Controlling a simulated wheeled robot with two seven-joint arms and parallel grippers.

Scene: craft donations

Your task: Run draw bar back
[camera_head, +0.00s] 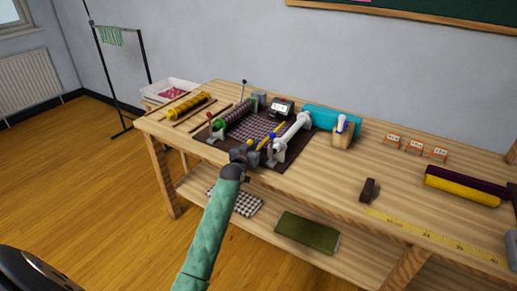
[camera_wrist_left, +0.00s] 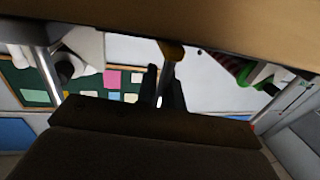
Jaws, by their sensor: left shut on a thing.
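A weaving device stands on a dark mat (camera_head: 292,150) on the table. It has a ribbed dark roller with green ends (camera_head: 240,116) on its left, a white roller (camera_head: 292,130) on its right, and checked cloth (camera_head: 262,127) between them. My left gripper (camera_head: 244,154) is at the device's near side, shut on a small part that I take to be the draw bar's grip. In the left wrist view an orange-brown piece (camera_wrist_left: 172,49) shows between the dark fingers (camera_wrist_left: 165,88). Most of the draw bar is hidden or too small to tell. My right gripper is out of view.
A yellow roller (camera_head: 188,106) lies left, and a dark block (camera_head: 369,190) sits right. The tabletop (camera_head: 328,178) between device and block is clear.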

